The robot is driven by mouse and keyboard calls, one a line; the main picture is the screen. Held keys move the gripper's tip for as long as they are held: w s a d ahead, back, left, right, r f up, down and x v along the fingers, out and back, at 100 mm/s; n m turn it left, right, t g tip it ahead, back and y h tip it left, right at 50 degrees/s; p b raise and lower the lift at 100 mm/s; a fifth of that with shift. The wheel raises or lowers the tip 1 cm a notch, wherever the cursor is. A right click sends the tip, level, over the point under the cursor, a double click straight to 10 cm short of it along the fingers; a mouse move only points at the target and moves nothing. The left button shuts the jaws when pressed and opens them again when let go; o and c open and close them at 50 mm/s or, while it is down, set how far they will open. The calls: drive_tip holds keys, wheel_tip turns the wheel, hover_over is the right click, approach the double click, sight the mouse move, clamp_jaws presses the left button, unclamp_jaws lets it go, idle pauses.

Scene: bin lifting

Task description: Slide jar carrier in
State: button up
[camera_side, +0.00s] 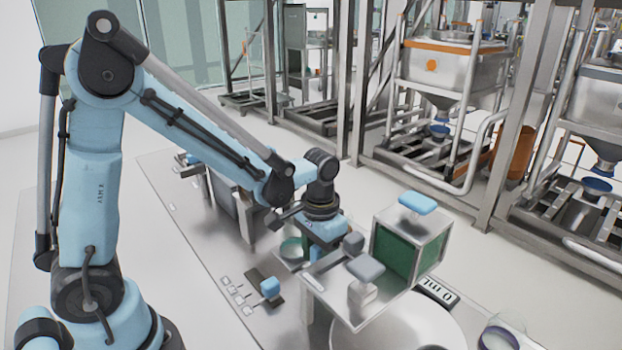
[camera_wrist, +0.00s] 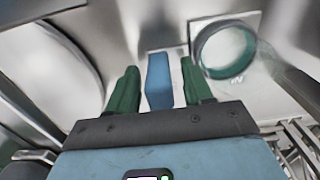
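The jar carrier appears in the wrist view as a square metal plate (camera_wrist: 250,22) at the upper right, bearing a round clear jar with a teal ring (camera_wrist: 226,48). The jar also shows in the side view (camera_side: 291,250), left of my gripper (camera_side: 325,232) and partly hidden by it. In the wrist view, a blue block-like handle (camera_wrist: 159,82) stands between the two green fingers of my gripper (camera_wrist: 160,88). A narrow gap shows on each side of it, so the fingers are open around it. Whether the handle joins the plate is unclear.
A green-sided metal box with a blue top handle (camera_side: 417,203) stands right of my gripper. A grey knob (camera_side: 366,268) sits in front of it. A blue knob on a dark slide (camera_side: 269,287) is at the lower left. A round metal plate (camera_side: 405,325) lies in front.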

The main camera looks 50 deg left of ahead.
sight(296, 235)
clamp_jaws()
drive_tip(key=a, duration=0.7)
drive_tip(key=shift+a, duration=0.35)
drive_tip(key=shift+o, duration=0.3)
unclamp_jaws()
drive_tip(key=shift+r, duration=0.1)
wheel_tip(296, 235, up, 12)
drive_tip(key=shift+c, duration=0.3)
